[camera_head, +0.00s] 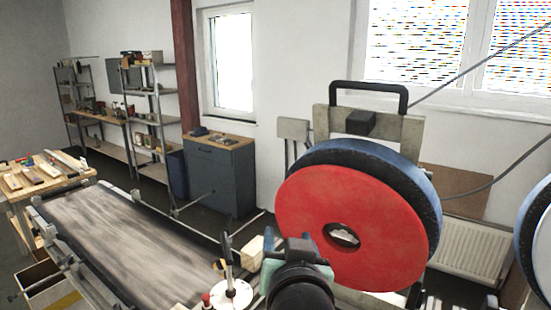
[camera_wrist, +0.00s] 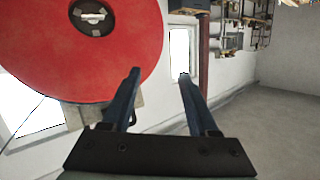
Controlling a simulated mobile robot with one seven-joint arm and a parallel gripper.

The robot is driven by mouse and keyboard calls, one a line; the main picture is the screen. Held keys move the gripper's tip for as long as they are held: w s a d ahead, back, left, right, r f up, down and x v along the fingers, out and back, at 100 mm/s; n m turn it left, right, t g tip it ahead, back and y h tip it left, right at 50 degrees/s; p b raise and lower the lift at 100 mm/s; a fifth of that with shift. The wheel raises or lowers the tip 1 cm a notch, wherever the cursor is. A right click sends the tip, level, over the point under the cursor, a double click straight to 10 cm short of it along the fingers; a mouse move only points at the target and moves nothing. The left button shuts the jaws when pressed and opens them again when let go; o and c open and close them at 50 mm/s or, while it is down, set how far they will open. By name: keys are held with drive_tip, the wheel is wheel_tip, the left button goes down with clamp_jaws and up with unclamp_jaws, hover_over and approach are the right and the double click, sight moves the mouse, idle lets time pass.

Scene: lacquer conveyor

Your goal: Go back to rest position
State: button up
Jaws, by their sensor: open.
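My gripper (camera_wrist: 158,75) is open in the wrist view, with two dark blue fingers spread apart and nothing between them. In the head view my arm rises from the bottom centre, and the fingers are hard to make out there. A large red disc with a dark blue rim (camera_head: 345,225) stands upright just right of my arm. The same red disc (camera_wrist: 45,40) fills the upper left of the wrist view, beside the left finger. I cannot tell whether the finger touches it.
A conveyor belt (camera_head: 135,240) runs along the left. A wooden table with wood pieces (camera_head: 45,178) stands at far left. A grey cabinet (camera_head: 218,178) and shelves (camera_head: 150,115) line the wall. A second blue-rimmed disc (camera_head: 538,245) is at the right edge. A round white piece (camera_head: 232,295) sits by my arm.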

drive_tip(key=s+a+r+t+b, duration=0.1)
drive_tip(key=s+r+t, duration=0.5)
drive_tip(key=r, duration=0.6)
drive_tip(key=s+a+r+n+t+b, duration=0.1)
drive_tip(key=s+r+t+b, duration=0.2)
drive_tip(key=s+r+t, duration=0.3)
drive_tip(key=s+r, duration=0.4)
drive_tip(key=r, duration=0.3)
drive_tip(key=shift+s+n+h+b, duration=0.3)
drive_tip(key=shift+s, duration=0.05)
drive_tip(key=shift+f, duration=0.1)
drive_tip(key=shift+c, duration=0.3)
drive_tip(key=shift+c, duration=0.5)
drive_tip(key=shift+s, duration=0.1)
